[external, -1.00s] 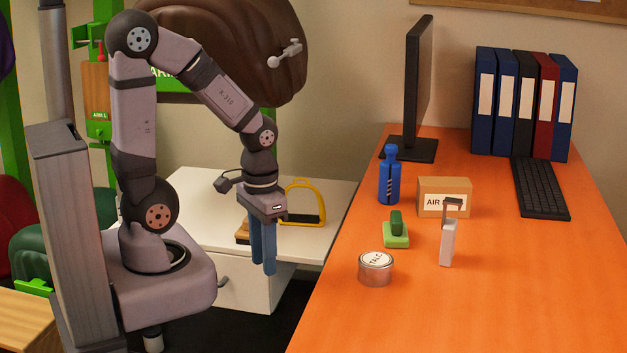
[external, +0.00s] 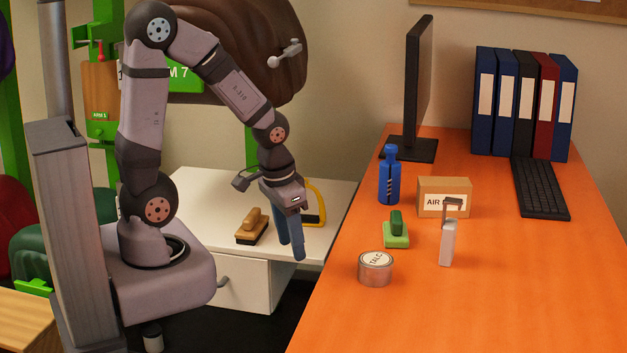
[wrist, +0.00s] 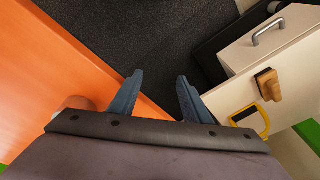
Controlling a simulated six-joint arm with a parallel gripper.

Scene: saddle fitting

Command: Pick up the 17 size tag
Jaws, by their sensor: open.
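I cannot make out a tag marked 17 in either view. My gripper (external: 291,249) points down beside the front left edge of the orange desk (external: 480,310), near the white cabinet. In the wrist view my gripper (wrist: 160,77) has its two blue fingers apart with nothing between them. Dark floor shows past the fingertips. A green sign (external: 185,78) behind my arm is partly covered, so its full text is hidden.
On the desk stand a talc tin (external: 376,267), a green brush (external: 396,232), a blue bottle (external: 389,176), a cardboard box (external: 432,206) and a white-grey upright item (external: 447,243). A wooden brush (external: 252,228) and yellow stirrup (external: 316,200) lie on the white cabinet (external: 215,182).

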